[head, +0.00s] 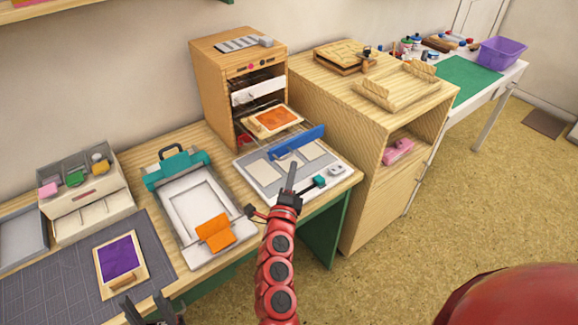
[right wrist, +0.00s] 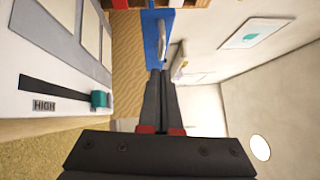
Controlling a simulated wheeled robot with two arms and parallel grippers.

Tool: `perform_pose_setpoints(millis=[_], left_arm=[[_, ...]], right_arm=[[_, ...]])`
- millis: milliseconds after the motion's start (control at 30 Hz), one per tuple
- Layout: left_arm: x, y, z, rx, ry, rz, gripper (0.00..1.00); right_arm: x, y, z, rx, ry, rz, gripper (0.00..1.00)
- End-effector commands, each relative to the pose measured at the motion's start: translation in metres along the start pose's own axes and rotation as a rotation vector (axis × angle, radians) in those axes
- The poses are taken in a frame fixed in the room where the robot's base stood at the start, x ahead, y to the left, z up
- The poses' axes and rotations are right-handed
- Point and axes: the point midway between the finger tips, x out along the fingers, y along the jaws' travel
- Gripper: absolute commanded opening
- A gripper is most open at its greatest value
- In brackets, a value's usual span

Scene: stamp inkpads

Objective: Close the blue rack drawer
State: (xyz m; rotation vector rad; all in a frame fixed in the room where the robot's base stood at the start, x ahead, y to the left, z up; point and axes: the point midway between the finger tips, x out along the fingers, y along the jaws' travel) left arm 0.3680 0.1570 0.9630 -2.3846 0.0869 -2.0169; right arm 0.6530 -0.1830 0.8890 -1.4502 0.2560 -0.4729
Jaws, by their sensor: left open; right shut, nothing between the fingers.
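The blue rack drawer front (head: 298,142) stands out from the open wooden rack cabinet (head: 212,95), with thin wire rails running back from it, so the drawer is pulled out. In the right wrist view the blue front (right wrist: 151,30) shows a pale handle (right wrist: 178,62). My right gripper (head: 292,166) is shut and empty, its fingertips just below the blue front. In the right wrist view its tips (right wrist: 160,72) are at the front's lower part; I cannot tell whether they touch. My left gripper (head: 152,303) is open and empty at the bottom left, over the table edge.
A grey and white board with a teal slider (head: 318,182) lies under the drawer. An orange-faced frame (head: 272,120) and a white drawer front (head: 258,91) sit above.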

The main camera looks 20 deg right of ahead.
Motion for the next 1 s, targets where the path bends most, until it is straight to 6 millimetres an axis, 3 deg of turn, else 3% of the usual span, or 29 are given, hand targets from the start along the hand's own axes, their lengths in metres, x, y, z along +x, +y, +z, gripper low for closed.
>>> perform_pose_setpoints(millis=[133,733,1000], left_arm=[[0.000,0.000,0.000,0.000,0.000,0.000,0.50],[-0.004,0.000,0.001,0.000,0.000,0.000,0.50],[-0.025,0.001,0.004,0.000,0.000,0.000,0.50]], right_arm=[[0.008,0.000,0.010,0.000,-0.004,-0.001,0.00],[0.016,0.003,0.017,0.000,0.000,-0.001,0.00],[0.047,0.012,0.051,0.000,-0.003,-0.003,0.00]])
